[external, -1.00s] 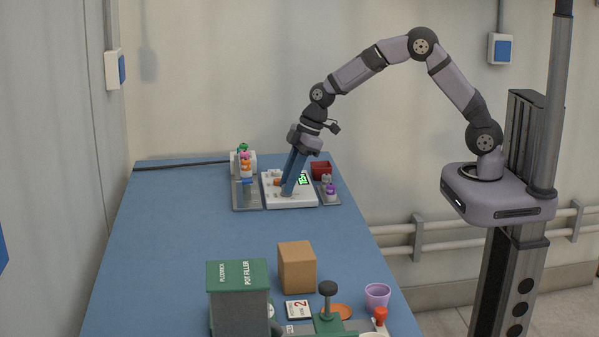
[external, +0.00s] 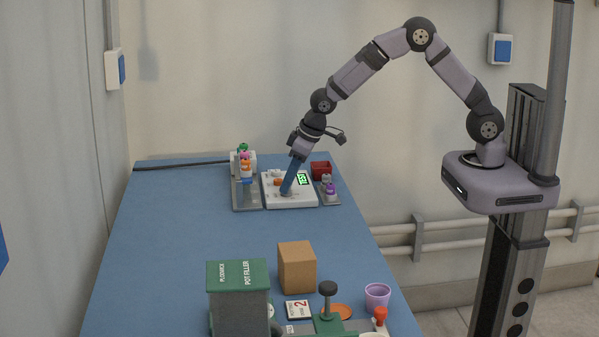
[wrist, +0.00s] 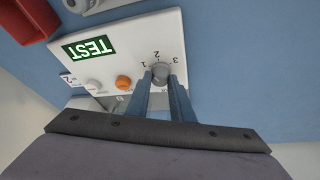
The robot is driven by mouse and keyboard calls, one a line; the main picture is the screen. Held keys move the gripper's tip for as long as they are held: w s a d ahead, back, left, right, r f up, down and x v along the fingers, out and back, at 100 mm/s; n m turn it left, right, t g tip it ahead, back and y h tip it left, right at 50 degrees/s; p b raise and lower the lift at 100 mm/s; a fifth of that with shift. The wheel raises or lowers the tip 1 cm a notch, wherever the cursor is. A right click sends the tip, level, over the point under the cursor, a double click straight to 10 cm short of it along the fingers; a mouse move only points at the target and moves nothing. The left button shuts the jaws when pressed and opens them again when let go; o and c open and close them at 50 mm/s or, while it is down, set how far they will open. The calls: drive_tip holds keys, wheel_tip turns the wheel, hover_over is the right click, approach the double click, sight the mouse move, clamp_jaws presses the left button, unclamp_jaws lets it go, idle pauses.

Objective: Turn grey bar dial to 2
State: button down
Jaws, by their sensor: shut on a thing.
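The grey bar dial (wrist: 160,70) sits on a white control box (wrist: 110,58), with the numbers 1, 2 and 3 printed around it. My gripper (wrist: 161,79) points down at the box, its two blue fingers on either side of the dial and shut on it. The dial's exact pointing direction is hard to tell, as the fingers cover part of it. In the external view my gripper (external: 285,192) reaches the front of the white box (external: 305,200) and hides the dial.
The box also carries a green TEST screen (wrist: 89,47), an orange knob (wrist: 123,82) and a pale knob (wrist: 93,85). A red bin (external: 321,169) stands behind right. A grey tray (external: 246,203) lies to the left. The blue table's middle is clear.

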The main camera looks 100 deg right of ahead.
drive_tip(key=m+b, duration=0.1)
drive_tip(key=b, duration=0.1)
drive_tip(key=m+h+b, duration=0.1)
drive_tip(key=m+b, duration=0.1)
drive_tip(key=shift+w+a+f+g, duration=0.1)
drive_tip(key=shift+w+f+g, duration=0.1)
drive_tip(key=shift+g, duration=0.2)
drive_tip(key=shift+s+r+m+b, duration=0.1)
drive_tip(key=shift+r+m+b, duration=0.05)
drive_tip(key=shift+m+b, duration=0.55)
drive_tip(key=shift+m+g, duration=0.3)
drive_tip(key=c, duration=1.6)
unclamp_jaws()
drive_tip(key=shift+o, duration=0.2)
drive_tip(key=shift+r, duration=0.15)
drive_tip(key=b+v, duration=0.1)
drive_tip(key=v, duration=0.6)
drive_tip(key=shift+a, duration=0.2)
drive_tip(key=shift+s, duration=0.1)
